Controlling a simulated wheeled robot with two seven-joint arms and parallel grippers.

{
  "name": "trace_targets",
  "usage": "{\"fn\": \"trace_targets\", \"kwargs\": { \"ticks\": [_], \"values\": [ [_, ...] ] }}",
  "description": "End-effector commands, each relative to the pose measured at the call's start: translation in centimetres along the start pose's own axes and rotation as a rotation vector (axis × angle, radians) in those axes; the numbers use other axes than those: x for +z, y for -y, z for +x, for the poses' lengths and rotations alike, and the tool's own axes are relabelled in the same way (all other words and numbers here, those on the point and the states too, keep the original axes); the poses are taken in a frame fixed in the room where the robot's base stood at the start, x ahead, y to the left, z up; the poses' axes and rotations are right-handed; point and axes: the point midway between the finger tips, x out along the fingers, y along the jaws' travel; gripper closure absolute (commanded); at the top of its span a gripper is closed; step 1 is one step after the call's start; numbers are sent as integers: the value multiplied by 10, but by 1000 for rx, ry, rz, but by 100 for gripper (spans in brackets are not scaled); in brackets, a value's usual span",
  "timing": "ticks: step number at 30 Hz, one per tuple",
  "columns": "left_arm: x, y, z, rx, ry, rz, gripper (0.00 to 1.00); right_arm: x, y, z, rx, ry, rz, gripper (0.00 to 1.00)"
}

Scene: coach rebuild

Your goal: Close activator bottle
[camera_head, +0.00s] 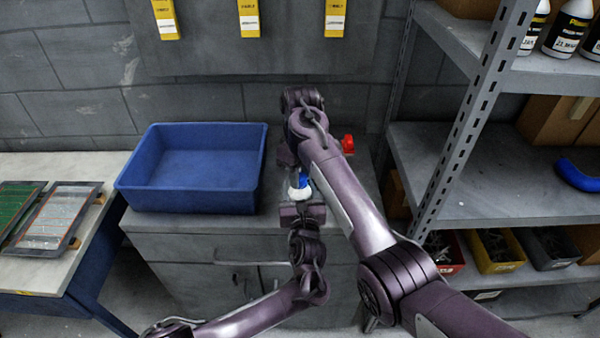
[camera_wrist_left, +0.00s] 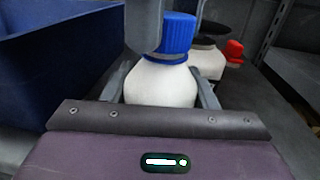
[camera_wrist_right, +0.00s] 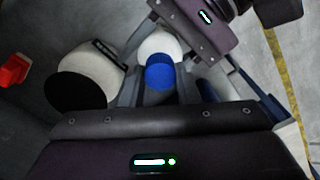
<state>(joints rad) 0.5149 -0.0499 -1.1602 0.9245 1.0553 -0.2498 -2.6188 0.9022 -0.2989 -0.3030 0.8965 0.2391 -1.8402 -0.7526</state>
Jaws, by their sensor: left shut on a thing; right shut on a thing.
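The activator bottle is white with a ribbed blue cap. In the head view its white body (camera_head: 299,193) shows between my two grippers on the grey cabinet top (camera_head: 190,218). In the left wrist view my left gripper (camera_wrist_left: 160,92) is shut around the white body (camera_wrist_left: 160,84), with the blue cap (camera_wrist_left: 175,36) on top. My right gripper (camera_wrist_right: 158,88) is shut on the blue cap (camera_wrist_right: 159,73) from above; one grey finger shows beside the cap in the left wrist view. I cannot tell how tightly the cap sits.
A second white bottle with a black top (camera_wrist_right: 85,82) stands close beside, with a red object (camera_head: 348,144) behind it. A blue bin (camera_head: 190,200) stands left on the cabinet. A metal shelf rack (camera_head: 470,130) rises on the right.

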Motion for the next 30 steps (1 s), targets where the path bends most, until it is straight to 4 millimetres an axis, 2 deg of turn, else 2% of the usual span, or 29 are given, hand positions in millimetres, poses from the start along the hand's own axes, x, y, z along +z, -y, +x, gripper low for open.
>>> {"fn": "trace_targets", "kwargs": {
  "ticks": [7, 8, 12, 22, 30],
  "values": [
    [0, 0, 0, 0, 0, 0, 100, 0, -1, -1, 2, -2, 1, 99],
    [0, 0, 0, 0, 0, 0, 100, 0, -1, -1, 2, -2, 0, 68],
    [0, 0, 0, 0, -1, 0, 100, 0, -1, 0, 2, -2, -1, 50],
    [-1, 0, 0, 0, -1, 1, 100, 0, 0, -3, 1, -2, -2, 50],
    [-1, 0, 0, 0, -1, 1, 100, -1, -1, -35, 2, -4, -3, 50]
  ]
}}
